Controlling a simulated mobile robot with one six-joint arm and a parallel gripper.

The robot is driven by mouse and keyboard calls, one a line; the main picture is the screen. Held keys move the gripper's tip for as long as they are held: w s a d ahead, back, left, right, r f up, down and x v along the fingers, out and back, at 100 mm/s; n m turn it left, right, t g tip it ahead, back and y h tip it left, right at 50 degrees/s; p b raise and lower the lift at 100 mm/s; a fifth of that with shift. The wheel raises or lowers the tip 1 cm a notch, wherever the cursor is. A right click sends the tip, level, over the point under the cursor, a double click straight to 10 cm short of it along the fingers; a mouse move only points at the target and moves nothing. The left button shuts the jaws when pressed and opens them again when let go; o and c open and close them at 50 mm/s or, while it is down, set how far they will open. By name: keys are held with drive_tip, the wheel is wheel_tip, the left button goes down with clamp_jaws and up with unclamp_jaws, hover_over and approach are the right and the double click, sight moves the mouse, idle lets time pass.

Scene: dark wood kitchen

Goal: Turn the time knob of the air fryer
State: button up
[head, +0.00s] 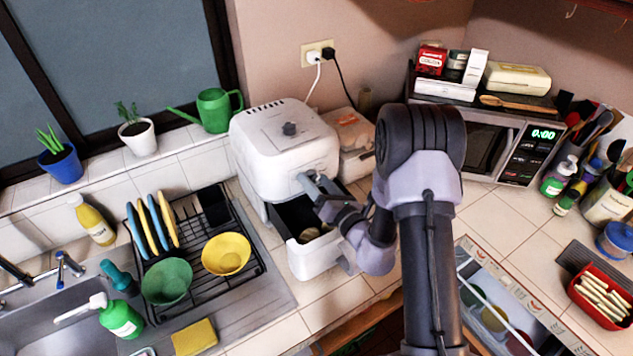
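The white air fryer (284,152) stands on the tiled counter against the wall. A dark round knob (289,129) sits on its top; I cannot read whether it is the time knob. Its drawer (316,258) is pulled out, with a dark inside and some pale food in it. My gripper (308,184) is at the front of the air fryer, above the open drawer and below the top knob. Its fingertips are close to the front face or touching it; I cannot tell which. The finger gap is too small to make out, and my arm hides part of the drawer.
A dish rack (190,250) with bowls and plates stands left of the air fryer, beside the sink (60,325). A microwave (500,143) stands further right. Some counter (492,225) in front of it is bare.

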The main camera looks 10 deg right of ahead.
drive_tip(key=b+v, duration=0.1)
drive_tip(key=v, duration=1)
drive_tip(key=shift+s+d+f+b, duration=0.1)
drive_tip(key=shift+s+d+b, duration=0.15)
drive_tip(key=shift+b, duration=0.1)
drive_tip(key=p+v, duration=0.2)
drive_tip(key=v, duration=0.1)
drive_tip(key=p+v, duration=0.1)
drive_tip(key=v, duration=0.1)
drive_tip(key=shift+s+a+r, duration=0.1)
drive_tip(key=shift+r, duration=0.3)
drive_tip(key=shift+s+f+p, duration=0.2)
drive_tip(key=shift+s+p, duration=0.1)
drive_tip(key=shift+s, duration=0.05)
